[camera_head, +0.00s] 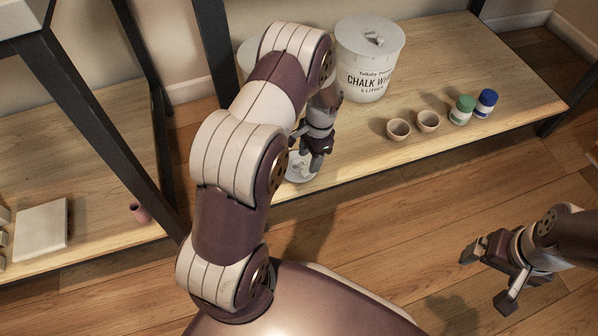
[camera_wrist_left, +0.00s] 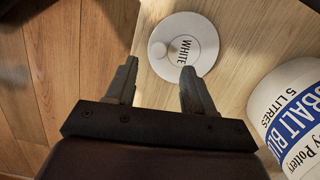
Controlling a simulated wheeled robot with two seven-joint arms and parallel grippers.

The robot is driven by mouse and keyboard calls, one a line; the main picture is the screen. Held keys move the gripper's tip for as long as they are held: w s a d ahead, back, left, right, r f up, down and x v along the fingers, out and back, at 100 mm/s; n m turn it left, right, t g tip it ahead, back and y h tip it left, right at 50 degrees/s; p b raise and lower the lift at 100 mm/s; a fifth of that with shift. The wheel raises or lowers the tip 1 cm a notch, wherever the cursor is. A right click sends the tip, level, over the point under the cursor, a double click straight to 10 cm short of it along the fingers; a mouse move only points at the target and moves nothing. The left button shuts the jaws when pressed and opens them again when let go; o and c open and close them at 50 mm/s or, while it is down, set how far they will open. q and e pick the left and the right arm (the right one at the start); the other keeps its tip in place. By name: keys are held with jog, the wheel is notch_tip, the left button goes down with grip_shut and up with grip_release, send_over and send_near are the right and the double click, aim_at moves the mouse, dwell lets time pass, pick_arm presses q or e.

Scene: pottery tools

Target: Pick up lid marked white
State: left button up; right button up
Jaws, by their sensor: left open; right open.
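The round pale lid marked WHITE (camera_wrist_left: 200,55) lies on the wooden shelf, with a small round knob on top. In the head view the lid (camera_head: 299,176) is at the shelf's front edge, partly hidden by my left gripper (camera_head: 313,163). In the left wrist view my left gripper (camera_wrist_left: 158,72) is open, with the lid just beyond its fingertips and nothing held. I cannot tell whether the fingers touch the lid. My right gripper (camera_head: 488,278) is open and empty over the floor at the right.
A COBALT BLUE bucket (camera_wrist_left: 300,95) stands close by. Two small bowls (camera_head: 399,130), a green jar (camera_head: 461,113) and a blue jar (camera_head: 486,103) stand to the right. Dark shelf posts (camera_head: 95,125) rise left.

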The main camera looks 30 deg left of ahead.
aim_at(305, 172)
pick_arm(q)
jog(key=f+b, duration=0.1)
jog(key=s+f+b, duration=0.1)
jog(key=f+b, duration=0.2)
jog(key=f, duration=0.1)
jog(key=shift+s+a+f, duration=0.15)
jog(key=shift+a, duration=0.1)
jog(key=shift+r, duration=0.25)
grip_shut()
